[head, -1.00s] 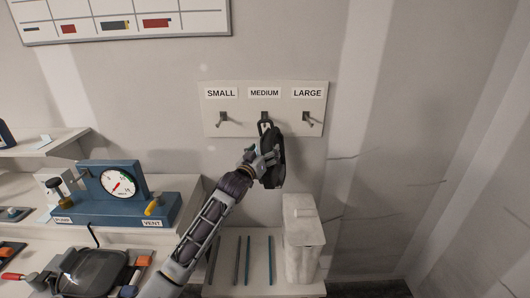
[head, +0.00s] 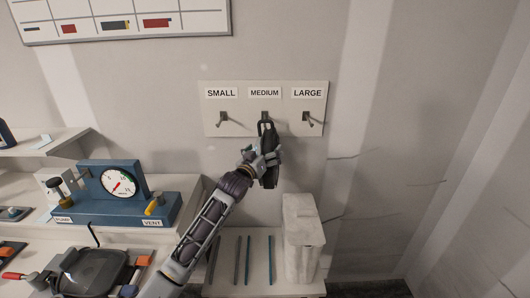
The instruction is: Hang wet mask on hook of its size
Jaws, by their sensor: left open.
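The black mask (head: 270,177) hangs below the MEDIUM hook (head: 264,115), seen nearly edge-on, with its upper strap or loop reaching up to that hook. Whether the loop is fully over the hook's tip is hard to tell at this size. My left gripper (head: 264,156) is open around or right beside the mask's middle and partly hides it. The SMALL hook (head: 223,118) and the LARGE hook (head: 308,118) are empty. My right gripper is not in view.
The white hook board (head: 240,128) is on the wall. A blue gauge unit (head: 120,205) stands left. A dark clamped tray (head: 95,270) is at the lower left.

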